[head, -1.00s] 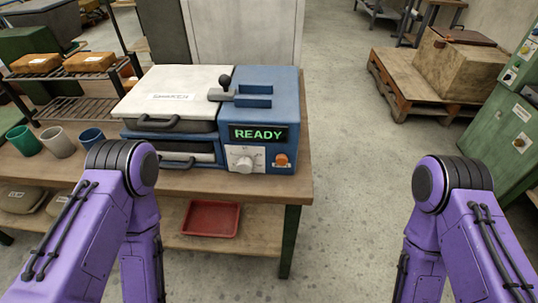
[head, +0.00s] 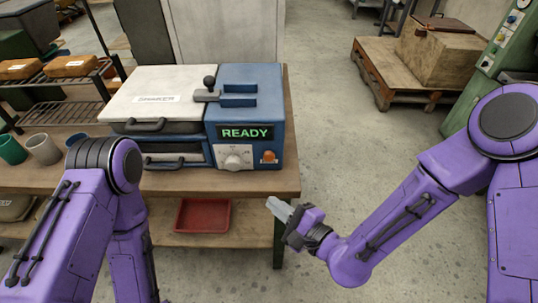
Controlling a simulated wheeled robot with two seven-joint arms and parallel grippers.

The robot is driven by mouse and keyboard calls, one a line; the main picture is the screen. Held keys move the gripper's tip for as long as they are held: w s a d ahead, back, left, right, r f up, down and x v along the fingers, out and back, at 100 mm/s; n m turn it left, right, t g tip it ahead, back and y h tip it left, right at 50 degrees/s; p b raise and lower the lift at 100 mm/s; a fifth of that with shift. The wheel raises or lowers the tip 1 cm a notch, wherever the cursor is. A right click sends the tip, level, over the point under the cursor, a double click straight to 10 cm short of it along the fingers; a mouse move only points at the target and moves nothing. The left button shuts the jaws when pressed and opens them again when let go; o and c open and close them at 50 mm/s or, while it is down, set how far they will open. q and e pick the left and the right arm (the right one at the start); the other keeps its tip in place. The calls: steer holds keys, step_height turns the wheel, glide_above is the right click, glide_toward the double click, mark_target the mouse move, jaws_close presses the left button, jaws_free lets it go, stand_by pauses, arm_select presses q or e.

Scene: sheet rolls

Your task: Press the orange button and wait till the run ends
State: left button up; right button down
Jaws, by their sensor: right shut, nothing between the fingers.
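The blue and white machine (head: 245,100) stands on the wooden table with its white lid down. Its display (head: 246,133) reads READY in green. The orange button (head: 269,157) is on the front panel, right of a pale dial (head: 235,157). My right gripper (head: 272,207) is shut and empty, in front of and below the button in the picture, apart from the machine. My left arm (head: 105,190) comes in at the left, but its gripper is out of view.
The wooden table (head: 290,180) has cups (head: 44,149) at the left and a red tray (head: 203,216) on its lower shelf. A rack with tan packs (head: 70,66) stands at the back left. A pallet (head: 385,75) bears a box at the back right. The floor between is clear.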

mark_target(269, 156)
steer(key=shift+a+r+y, duration=0.25)
steer(key=shift+a+r, duration=0.05)
steer(key=shift+r, duration=0.3)
steer(key=shift+a+r+y, duration=0.25)
steer(key=shift+r, duration=0.3)
steer(key=shift+w, duration=0.15)
steer(key=shift+w+p, duration=0.6)
steer(key=shift+w, duration=3.75)
steer(key=shift+w, duration=0.1)
steer(key=shift+w, duration=0.3)
steer(key=shift+w, duration=0.5)
steer(key=shift+s, duration=0.95)
